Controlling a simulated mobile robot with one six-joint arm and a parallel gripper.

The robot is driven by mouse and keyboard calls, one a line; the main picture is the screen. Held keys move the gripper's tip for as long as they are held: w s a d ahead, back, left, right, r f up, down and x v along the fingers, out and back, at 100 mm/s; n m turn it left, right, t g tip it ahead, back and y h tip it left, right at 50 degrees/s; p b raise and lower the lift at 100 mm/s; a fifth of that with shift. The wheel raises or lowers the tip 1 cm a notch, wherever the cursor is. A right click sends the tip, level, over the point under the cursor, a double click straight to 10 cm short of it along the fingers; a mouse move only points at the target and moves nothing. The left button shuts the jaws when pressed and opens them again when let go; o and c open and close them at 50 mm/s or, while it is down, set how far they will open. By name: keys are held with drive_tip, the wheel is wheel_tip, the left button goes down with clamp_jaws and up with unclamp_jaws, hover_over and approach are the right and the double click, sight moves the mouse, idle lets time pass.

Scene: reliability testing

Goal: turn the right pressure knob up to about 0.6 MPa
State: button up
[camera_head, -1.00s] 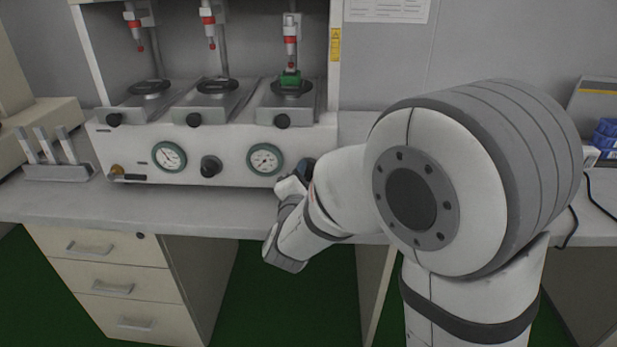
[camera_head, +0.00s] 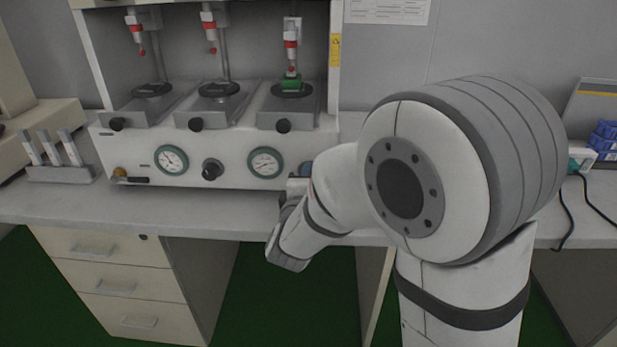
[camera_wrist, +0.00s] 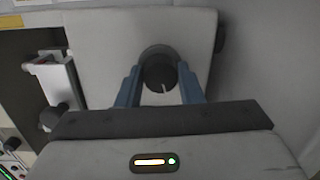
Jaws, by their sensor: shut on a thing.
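The right pressure knob (camera_wrist: 161,72) is dark and round with a white pointer line, which points down in the wrist view. The blue fingers of my gripper (camera_wrist: 159,82) are on either side of it, shut on it. In the head view my arm hides this knob; only a bit of blue finger shows beside the panel's right end. The right gauge (camera_head: 265,163) has a green rim and a white dial; its needle is too small to read exactly.
The white test machine (camera_head: 140,150) stands on the grey bench (camera_head: 130,205). Its front also carries a left gauge (camera_head: 171,160) and a left knob (camera_head: 212,169). Three red-tipped probes hang above. A rack (camera_head: 60,173) stands at left. Bench front is clear.

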drive_tip(key=m, duration=0.3)
drive_tip(key=shift+m, duration=0.3)
drive_tip(key=m+y+b, duration=0.1)
drive_tip(key=m, duration=0.2)
drive_tip(key=shift+f, duration=0.15)
drive_tip(key=m+b, duration=0.2)
drive_tip(key=m, duration=0.1)
drive_tip(key=shift+d+m, duration=0.1)
drive_tip(key=shift+m, duration=0.2)
drive_tip(key=m+y+b, duration=0.1)
drive_tip(key=m+b, duration=0.2)
drive_tip(key=m, duration=0.1)
drive_tip(key=shift+f, duration=0.15)
drive_tip(key=m+b, duration=0.3)
drive_tip(key=shift+f, duration=0.1)
drive_tip(key=m+y+b, duration=0.1)
drive_tip(key=m+b, duration=0.3)
drive_tip(key=b, duration=0.1)
drive_tip(key=shift+m, duration=0.3)
drive_tip(key=m+b, duration=0.2)
drive_tip(key=shift+m+b, duration=0.3)
drive_tip(key=shift+m+t+b, duration=0.4)
drive_tip(key=shift+m+b, duration=0.45)
drive_tip(key=shift+m, duration=0.95)
drive_tip(key=shift+r, duration=0.2)
